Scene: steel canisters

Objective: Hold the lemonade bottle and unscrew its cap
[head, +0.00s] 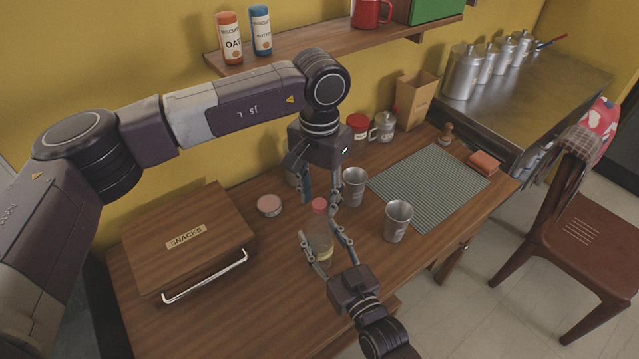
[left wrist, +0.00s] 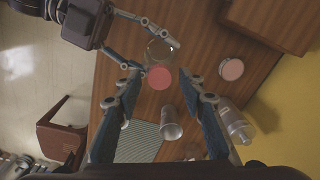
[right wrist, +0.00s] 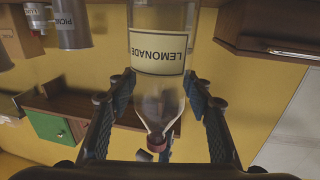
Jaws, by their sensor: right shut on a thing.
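The lemonade bottle (head: 321,246) is clear glass with a red cap (head: 319,206). It stands on the wooden table. My right gripper (head: 320,232) is shut on the bottle's body, one finger on each side. The right wrist view shows the bottle's LEMONADE label (right wrist: 160,52) and its neck, upside down in the picture. My left gripper (head: 320,203) points down over the bottle with its fingers spread. In the left wrist view the cap (left wrist: 160,77) lies between the open fingers, with gaps on both sides.
Metal cups (head: 398,222) (head: 354,188) stand right of the bottle, before a green mat (head: 425,187). A shelf (head: 300,46) runs behind. The front of the table is clear.

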